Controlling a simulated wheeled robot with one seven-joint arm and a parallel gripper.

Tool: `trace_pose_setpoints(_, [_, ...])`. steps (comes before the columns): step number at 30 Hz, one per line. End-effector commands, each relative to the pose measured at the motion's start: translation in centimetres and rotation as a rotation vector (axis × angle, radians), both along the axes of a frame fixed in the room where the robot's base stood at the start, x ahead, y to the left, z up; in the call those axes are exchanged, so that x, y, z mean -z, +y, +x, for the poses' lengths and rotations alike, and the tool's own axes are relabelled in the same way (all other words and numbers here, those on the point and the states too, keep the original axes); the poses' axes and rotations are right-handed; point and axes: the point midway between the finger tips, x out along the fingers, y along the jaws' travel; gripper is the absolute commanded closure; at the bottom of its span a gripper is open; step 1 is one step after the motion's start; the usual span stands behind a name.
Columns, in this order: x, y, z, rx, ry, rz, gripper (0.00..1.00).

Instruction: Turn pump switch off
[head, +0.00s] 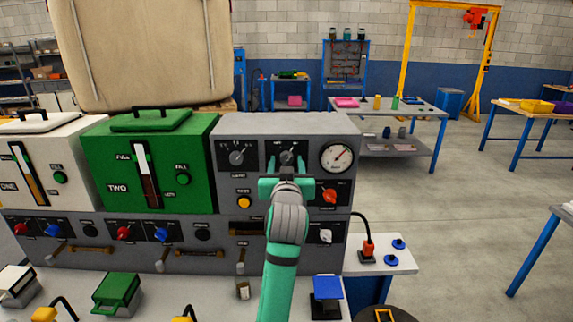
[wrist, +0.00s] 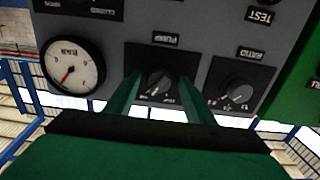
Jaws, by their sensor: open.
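The pump switch is a dark rotary knob (wrist: 158,84) on a black plate labelled PUMP in the wrist view. In the head view the pump switch (head: 287,157) sits at the top middle of the grey panel, partly hidden by my gripper (head: 286,172). In the wrist view my gripper (wrist: 160,82) is open, with one green finger on each side of the knob. I cannot tell whether the fingers touch it. The knob's exact pointer setting is too small to read.
A ratio knob (wrist: 238,94) and a round dial gauge (wrist: 73,66) flank the pump plate. An orange-red knob (head: 330,196) sits below the gauge (head: 337,158). A green tank unit (head: 200,165) stands left of the panel. Open floor (head: 430,230) lies to the right.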

Motion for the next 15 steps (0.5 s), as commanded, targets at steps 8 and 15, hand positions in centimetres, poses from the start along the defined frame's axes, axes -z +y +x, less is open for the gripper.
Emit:
trace_pose_setpoints(8, [0.00,-0.02,-0.03,0.000,0.000,0.000,0.80])
trace_pose_setpoints(15, [0.01,-0.01,-0.04,0.000,0.000,-0.004,0.92])
